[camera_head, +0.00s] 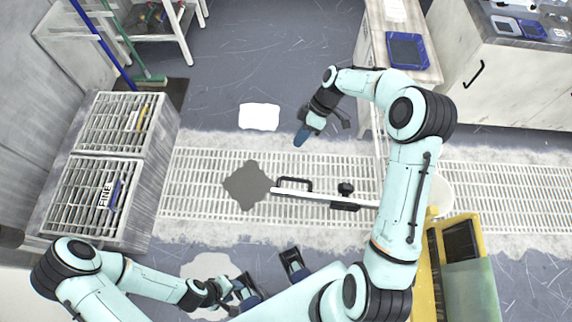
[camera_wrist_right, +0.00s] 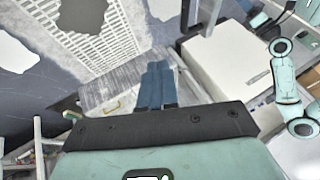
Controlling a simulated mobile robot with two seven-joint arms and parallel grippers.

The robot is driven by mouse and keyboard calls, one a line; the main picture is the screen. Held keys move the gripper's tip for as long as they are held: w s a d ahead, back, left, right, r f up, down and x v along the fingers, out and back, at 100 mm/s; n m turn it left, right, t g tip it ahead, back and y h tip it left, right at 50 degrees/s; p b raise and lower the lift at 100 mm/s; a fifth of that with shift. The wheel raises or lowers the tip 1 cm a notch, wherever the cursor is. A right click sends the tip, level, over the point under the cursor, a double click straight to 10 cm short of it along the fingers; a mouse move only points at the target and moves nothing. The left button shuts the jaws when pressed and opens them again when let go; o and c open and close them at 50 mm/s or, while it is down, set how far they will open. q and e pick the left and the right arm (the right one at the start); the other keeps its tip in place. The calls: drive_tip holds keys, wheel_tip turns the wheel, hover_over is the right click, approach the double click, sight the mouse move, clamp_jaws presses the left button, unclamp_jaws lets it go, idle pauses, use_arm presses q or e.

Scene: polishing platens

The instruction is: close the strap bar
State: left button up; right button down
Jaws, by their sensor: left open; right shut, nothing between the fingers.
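The strap bar (camera_head: 318,196) looks like a long white bar in the middle of the head view, with a black loop handle (camera_head: 293,183) near its left end and a black knob (camera_head: 346,188) further right. It lies above the floor grating, and its right end meets my right arm in the picture. I cannot tell what it is fixed to. My right gripper (camera_head: 302,136) is above the bar in the picture, apart from it, with its blue fingers shut and empty. The fingers also show together in the right wrist view (camera_wrist_right: 158,84). My left gripper (camera_head: 236,291) is open at the bottom, apart from the bar.
Two slatted crates (camera_head: 82,200) stand at the left. A white patch (camera_head: 259,116) and a dark patch (camera_head: 247,185) lie on the floor. A bench with a blue tray (camera_head: 408,50) is at the upper right. A yellow cart (camera_head: 433,275) stands lower right.

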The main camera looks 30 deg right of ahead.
drive_tip(key=s+a+f, duration=0.3)
drive_tip(key=a+f, duration=0.3)
drive_tip(key=shift+s+a+f, duration=0.25)
drive_tip(key=shift+a+f, duration=0.05)
drive_tip(key=shift+f, duration=0.05)
drive_tip(key=shift+s+a, duration=0.1)
